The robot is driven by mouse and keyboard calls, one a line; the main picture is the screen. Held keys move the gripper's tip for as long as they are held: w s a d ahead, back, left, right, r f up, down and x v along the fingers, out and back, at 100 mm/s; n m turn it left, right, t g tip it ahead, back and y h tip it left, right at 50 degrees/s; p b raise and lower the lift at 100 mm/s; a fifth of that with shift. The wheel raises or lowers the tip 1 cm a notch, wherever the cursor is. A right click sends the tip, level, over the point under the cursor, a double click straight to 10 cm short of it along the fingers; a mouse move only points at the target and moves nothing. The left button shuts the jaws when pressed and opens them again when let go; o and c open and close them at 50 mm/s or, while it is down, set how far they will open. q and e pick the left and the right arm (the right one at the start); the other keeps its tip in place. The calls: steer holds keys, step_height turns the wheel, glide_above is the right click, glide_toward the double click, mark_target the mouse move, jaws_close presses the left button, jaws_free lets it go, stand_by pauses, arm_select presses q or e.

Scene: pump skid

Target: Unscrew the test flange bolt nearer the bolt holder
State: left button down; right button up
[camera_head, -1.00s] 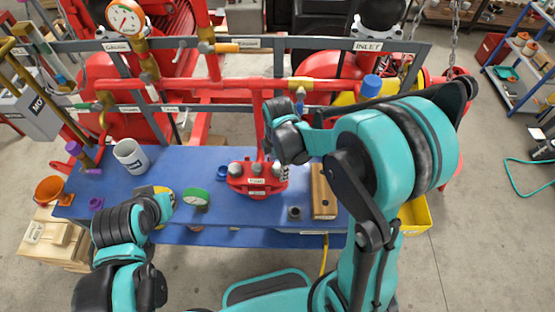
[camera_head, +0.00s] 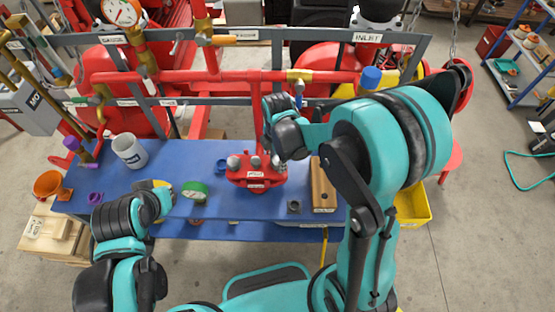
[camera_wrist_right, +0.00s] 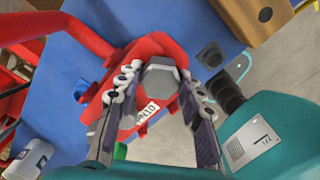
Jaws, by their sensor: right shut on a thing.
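The red test flange (camera_head: 256,183) stands on the blue bench top, with grey hex bolts on it. My right gripper (camera_head: 278,162) is over the flange's right end, on the side of the wooden block with holes (camera_head: 323,188), which looks like the bolt holder. In the right wrist view the right gripper's two fingers (camera_wrist_right: 160,78) are shut on the grey hex bolt head (camera_wrist_right: 161,74), one finger on each side. The bolt's shank is hidden. My left gripper (camera_head: 165,198) is low over the bench's left part; its fingers are too unclear to read.
A white mug (camera_head: 129,152), a green tape-like roll (camera_head: 195,190) and a small dark ring (camera_head: 294,206) stand on the bench. Red pipework and a grey frame rise behind. A yellow bin (camera_head: 413,205) is right of the bench.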

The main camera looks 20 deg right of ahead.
steer(key=n+b, duration=0.1)
steer(key=n, duration=0.5)
steer(key=shift+f+n, duration=0.1)
steer(key=shift+n, duration=0.3)
steer(key=n, duration=0.3)
steer(key=shift+b, duration=0.3)
steer(key=n, duration=0.4)
steer(key=o, duration=1.3)
steer(key=shift+c, duration=0.2)
step_height(320, 180, up, 12)
